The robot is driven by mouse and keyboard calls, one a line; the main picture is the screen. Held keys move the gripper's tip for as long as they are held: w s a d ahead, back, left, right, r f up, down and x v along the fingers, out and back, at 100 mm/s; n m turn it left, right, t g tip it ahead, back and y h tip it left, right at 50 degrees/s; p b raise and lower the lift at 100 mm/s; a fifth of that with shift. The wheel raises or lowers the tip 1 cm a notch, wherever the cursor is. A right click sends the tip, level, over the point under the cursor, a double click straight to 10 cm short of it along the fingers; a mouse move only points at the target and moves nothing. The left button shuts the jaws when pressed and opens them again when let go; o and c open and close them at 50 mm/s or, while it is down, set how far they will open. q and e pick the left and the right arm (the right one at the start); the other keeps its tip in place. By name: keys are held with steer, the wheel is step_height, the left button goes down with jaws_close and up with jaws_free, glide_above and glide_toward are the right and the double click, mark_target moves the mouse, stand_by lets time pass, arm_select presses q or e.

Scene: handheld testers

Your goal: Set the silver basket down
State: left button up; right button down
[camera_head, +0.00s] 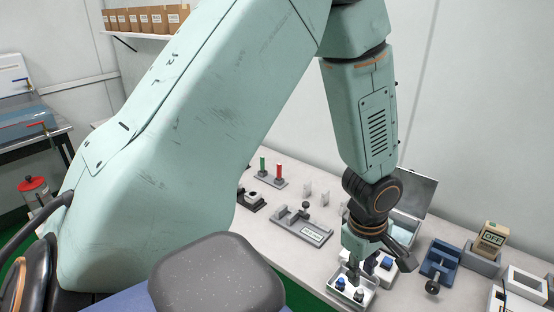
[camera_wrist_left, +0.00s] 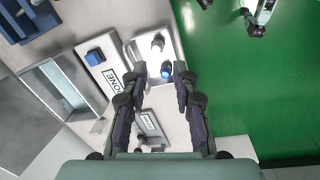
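The silver basket (camera_head: 338,296) is a shallow open tray near the front edge of the table, with a blue-topped piece and darker pieces inside. It appears to rest on the table, though its underside is hidden. It also shows in the left wrist view (camera_wrist_left: 176,42), ahead of the fingers, with a blue knob and a pale knob in it. The fingers also stand apart in the left wrist view (camera_wrist_left: 156,88).
A white box with a blue button (camera_wrist_left: 94,57), marked DONE, stands close beside the basket. A grey fixture (camera_head: 300,228), a blue holder (camera_head: 440,260) and an OFF sign (camera_head: 492,237) share the table. Green floor (camera_wrist_left: 240,90) lies past the table edge.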

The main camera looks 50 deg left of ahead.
arm_select(q)
steer(key=s+d+f+m, duration=0.1)
steer(key=s+f+m, duration=0.7)
steer(key=s, duration=0.4)
steer(key=s+f+m+g, duration=0.1)
steer(key=s+f+m, duration=0.7)
steer(key=s, duration=0.4)
steer(key=shift+d+f+m+g, duration=0.3)
steer(key=shift+d+f+m, duration=0.1)
steer(key=shift+f, duration=0.05)
